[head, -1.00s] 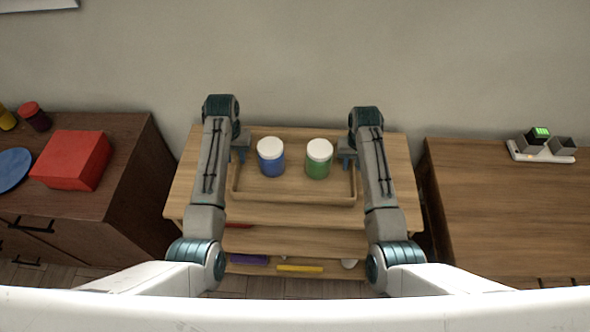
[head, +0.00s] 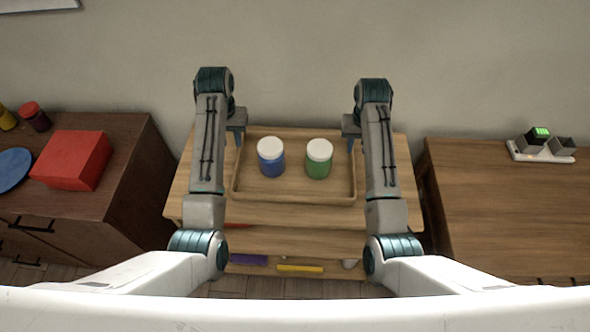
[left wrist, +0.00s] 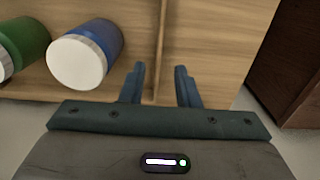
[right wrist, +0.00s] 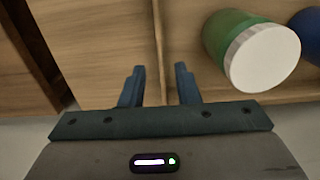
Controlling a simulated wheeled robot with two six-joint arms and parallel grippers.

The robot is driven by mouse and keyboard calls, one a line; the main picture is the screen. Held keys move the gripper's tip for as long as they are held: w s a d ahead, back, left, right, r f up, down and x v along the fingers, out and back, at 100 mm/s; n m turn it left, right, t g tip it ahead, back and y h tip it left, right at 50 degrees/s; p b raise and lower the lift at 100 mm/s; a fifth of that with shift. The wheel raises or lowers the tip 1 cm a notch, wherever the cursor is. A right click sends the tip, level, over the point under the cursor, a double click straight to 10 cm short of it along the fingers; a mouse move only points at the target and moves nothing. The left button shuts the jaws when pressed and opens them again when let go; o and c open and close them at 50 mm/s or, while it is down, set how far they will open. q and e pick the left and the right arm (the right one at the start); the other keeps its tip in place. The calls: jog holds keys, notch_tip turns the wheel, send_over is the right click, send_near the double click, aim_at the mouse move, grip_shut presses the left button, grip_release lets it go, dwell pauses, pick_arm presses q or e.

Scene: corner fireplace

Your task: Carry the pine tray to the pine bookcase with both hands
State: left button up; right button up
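The pine tray (head: 295,200) rests level on top of the pine bookcase (head: 385,212), against the wall side. A blue jar (head: 271,160) and a green jar (head: 318,162), both with white lids, stand upright in the tray. My left gripper (head: 239,140) is at the tray's left end and my right gripper (head: 350,144) at its right end. In the left wrist view the open fingers (left wrist: 160,82) stand either side of the tray's end wall, with gaps. The right wrist view shows the same for the open right fingers (right wrist: 159,82).
A dark cabinet (head: 110,200) with a red box (head: 72,160) and a blue plate (head: 12,168) stands left. A wooden cabinet (head: 500,215) with a charger (head: 541,152) stands right. Lower bookcase shelves hold a purple item (head: 248,260) and a yellow item (head: 300,268).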

jog(key=shift+r, duration=1.6)
